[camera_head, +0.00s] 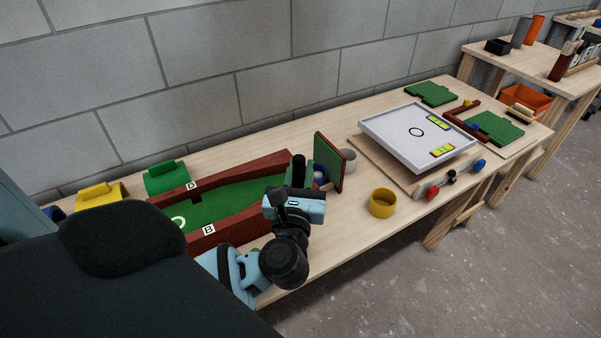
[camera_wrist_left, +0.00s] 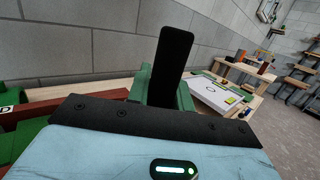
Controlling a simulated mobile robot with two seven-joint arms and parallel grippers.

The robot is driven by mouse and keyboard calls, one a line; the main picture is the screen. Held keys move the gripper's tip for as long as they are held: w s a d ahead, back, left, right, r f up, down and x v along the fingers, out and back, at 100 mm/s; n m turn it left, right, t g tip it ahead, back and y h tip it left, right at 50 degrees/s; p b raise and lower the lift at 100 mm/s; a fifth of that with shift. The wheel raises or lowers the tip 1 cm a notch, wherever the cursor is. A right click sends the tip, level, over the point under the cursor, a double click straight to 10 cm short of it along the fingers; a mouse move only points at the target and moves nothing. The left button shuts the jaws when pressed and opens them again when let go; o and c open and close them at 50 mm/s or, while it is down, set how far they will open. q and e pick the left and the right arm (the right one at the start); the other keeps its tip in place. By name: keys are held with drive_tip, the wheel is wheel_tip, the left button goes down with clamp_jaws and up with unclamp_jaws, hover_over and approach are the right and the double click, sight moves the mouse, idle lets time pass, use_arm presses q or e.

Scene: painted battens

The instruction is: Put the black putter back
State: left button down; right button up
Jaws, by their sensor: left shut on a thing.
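My left gripper (camera_head: 298,180) is shut in front of the green end panel (camera_head: 329,162) of a mini-golf lane. In the left wrist view a black upright part (camera_wrist_left: 172,65) rises from the gripper, with green surfaces behind it. The thing in the jaws is mostly hidden; I take it for the black putter, since no other putter shows clearly, but I cannot tell its outline from the black fingers. The lane's green bed (camera_head: 222,203) lies between dark red walls marked D and B. A blue ball (camera_head: 318,176) is beside the gripper. My right gripper is not in view.
A grey cup (camera_head: 348,158) and a yellow cup (camera_head: 382,203) stand right of the lane. A white tray game (camera_head: 415,132) with coloured knobs fills the middle right. Green and yellow holders (camera_head: 98,196) stand at the left. A second table (camera_head: 520,62) is at the far right.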

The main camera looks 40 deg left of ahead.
use_arm(q)
drive_tip(key=shift+f, duration=0.3)
drive_tip(key=shift+f, duration=0.2)
drive_tip(key=c, duration=1.2)
unclamp_jaws()
drive_tip(key=shift+c, duration=0.2)
drive_tip(key=shift+r, duration=0.25)
drive_tip(key=b+v, duration=0.2)
drive_tip(key=v, duration=1)
